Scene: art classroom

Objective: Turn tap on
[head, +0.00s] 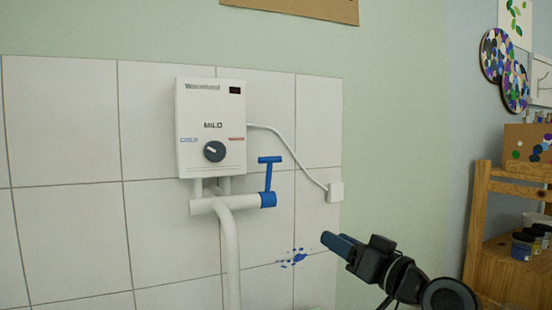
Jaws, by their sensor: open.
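The tap is a white horizontal pipe (205,206) with a downward spout (230,255), under a white water heater on the tiled wall. Its blue handle (268,175) stands up from a blue collar at the pipe's right end and has a short crossbar on top. My gripper (330,240) is at the lower right, pointing left, below and to the right of the handle and apart from it. Its blue fingers are seen nearly side-on, and nothing shows between them. No water is visible; the spout's lower end is outside the view.
The heater (211,125) has a dark dial (214,151) and a white cable running to a wall box (336,192). Blue paint splashes (292,258) mark the tiles. A wooden shelf (480,225) with jars (523,245) stands at the right. The space between gripper and handle looks clear.

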